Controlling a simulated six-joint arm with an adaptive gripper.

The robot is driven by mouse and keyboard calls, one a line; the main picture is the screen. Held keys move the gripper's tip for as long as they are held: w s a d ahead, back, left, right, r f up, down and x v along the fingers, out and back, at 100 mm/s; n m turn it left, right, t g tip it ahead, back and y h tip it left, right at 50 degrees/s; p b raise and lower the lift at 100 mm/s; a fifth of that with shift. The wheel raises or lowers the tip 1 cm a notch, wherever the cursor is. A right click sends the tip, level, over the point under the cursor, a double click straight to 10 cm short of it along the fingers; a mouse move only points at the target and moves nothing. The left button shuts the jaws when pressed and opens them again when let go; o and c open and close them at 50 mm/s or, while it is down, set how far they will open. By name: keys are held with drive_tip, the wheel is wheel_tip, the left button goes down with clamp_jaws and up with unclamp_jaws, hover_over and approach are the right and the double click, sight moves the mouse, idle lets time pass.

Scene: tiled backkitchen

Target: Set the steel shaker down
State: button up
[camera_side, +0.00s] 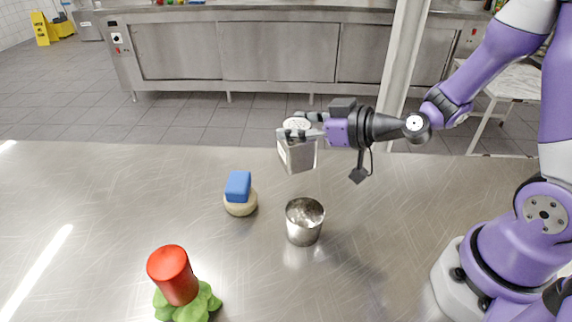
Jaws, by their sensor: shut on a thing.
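The steel shaker (301,157) is a grey metal container with a pale, speckled top. It is held in the air above the steel table (120,210), clear of its surface. My gripper (290,134) comes in from the right, level, and is shut on the shaker near its top. The fingers hide part of the shaker's upper side.
An open metal cup (304,221) stands on the table below and slightly right of the shaker. A blue block (238,185) sits on a round beige piece (241,206) to the left. A red cylinder (173,274) rests on a green leafy-shaped piece (198,305) at front left. The table's far left is clear.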

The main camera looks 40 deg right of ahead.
sight(308, 151)
drive_tip(key=shift+s+f+y, duration=0.25)
drive_tip(key=shift+f+y, duration=0.05)
drive_tip(key=shift+f, duration=0.25)
drive_tip(key=shift+n+y, duration=0.6)
drive_tip(key=shift+n, duration=0.1)
drive_tip(key=shift+s+d+r+n+g+y, duration=0.1)
drive_tip(key=shift+d+r+n+g+y, duration=0.1)
drive_tip(key=shift+r+n+g+y, duration=0.35)
drive_tip(key=shift+s+d+r+n+g+y, duration=0.1)
drive_tip(key=shift+d+r+n+g+y, duration=0.1)
drive_tip(key=shift+r+n+g+y, duration=0.3)
drive_tip(key=shift+s+d+r+n+y, duration=0.15)
drive_tip(key=shift+r+n+y, duration=0.15)
drive_tip(key=shift+r, duration=0.2)
drive_tip(key=shift+f, duration=0.1)
wheel_tip(308, 151, down, 7)
drive_tip(key=shift+f, duration=0.15)
drive_tip(key=o, duration=1.3)
drive_tip(key=shift+s, duration=0.1)
